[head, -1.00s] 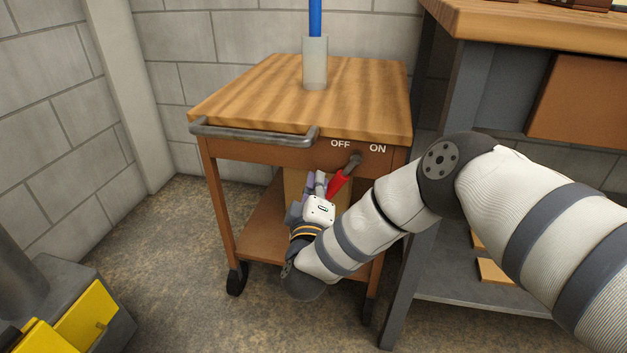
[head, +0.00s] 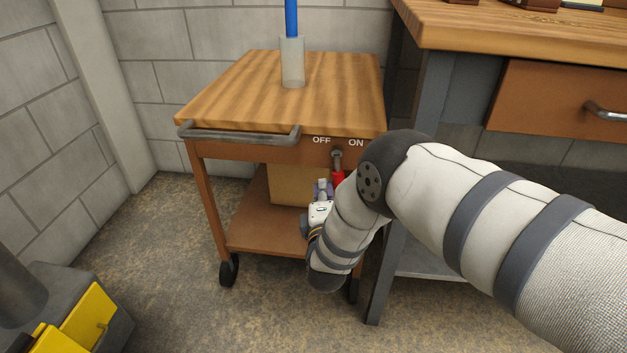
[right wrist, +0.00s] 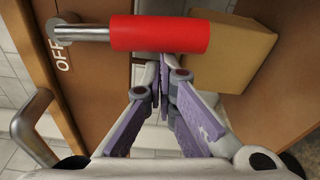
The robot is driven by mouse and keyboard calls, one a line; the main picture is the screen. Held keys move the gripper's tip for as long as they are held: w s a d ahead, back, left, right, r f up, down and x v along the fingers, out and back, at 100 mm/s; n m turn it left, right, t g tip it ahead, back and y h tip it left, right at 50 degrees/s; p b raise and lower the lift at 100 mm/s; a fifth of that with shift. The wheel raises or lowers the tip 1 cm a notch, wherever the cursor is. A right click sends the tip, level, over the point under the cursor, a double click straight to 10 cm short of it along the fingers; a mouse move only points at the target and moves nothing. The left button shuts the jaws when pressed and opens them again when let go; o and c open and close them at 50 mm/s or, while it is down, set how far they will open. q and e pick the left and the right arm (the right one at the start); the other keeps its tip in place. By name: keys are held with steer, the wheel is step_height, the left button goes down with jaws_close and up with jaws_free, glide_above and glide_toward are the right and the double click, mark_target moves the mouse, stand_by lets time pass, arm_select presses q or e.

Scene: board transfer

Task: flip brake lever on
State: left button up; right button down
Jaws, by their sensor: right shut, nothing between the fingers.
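The brake lever (head: 338,177) has a red grip on a grey stem and hangs about straight down from its pivot on the cart's front apron, between the OFF and ON labels. Its red grip fills the upper middle of the right wrist view (right wrist: 160,33). My right gripper (head: 323,186) is shut and empty, on the OFF side of the grip. In the right wrist view its fingertips (right wrist: 165,68) are together right beside the grip, touching it or very close. My forearm covers part of the lever's surroundings in the head view. My left gripper is not in view.
The wooden-topped cart (head: 245,95) has a grey handle bar (head: 240,134) at its front left and a cardboard box (head: 290,186) on its lower shelf. A workbench (head: 480,25) stands close on the right.

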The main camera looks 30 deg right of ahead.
arm_select(q)
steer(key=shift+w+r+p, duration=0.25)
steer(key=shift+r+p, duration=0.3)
steer(key=shift+p, duration=0.1)
arm_select(e)
steer(key=shift+s+d+f+n+g, duration=0.1)
steer(key=shift+s+d+n, duration=0.35)
steer(key=shift+n, duration=0.3)
steer(key=shift+s+d+n+g, duration=0.1)
steer(key=shift+s+d+n, duration=0.1)
steer(key=shift+d+n, duration=0.5)
steer(key=shift+s+d+f+n+g, duration=0.1)
steer(key=shift+s+d+n, duration=0.25)
steer(key=shift+n, duration=0.5)
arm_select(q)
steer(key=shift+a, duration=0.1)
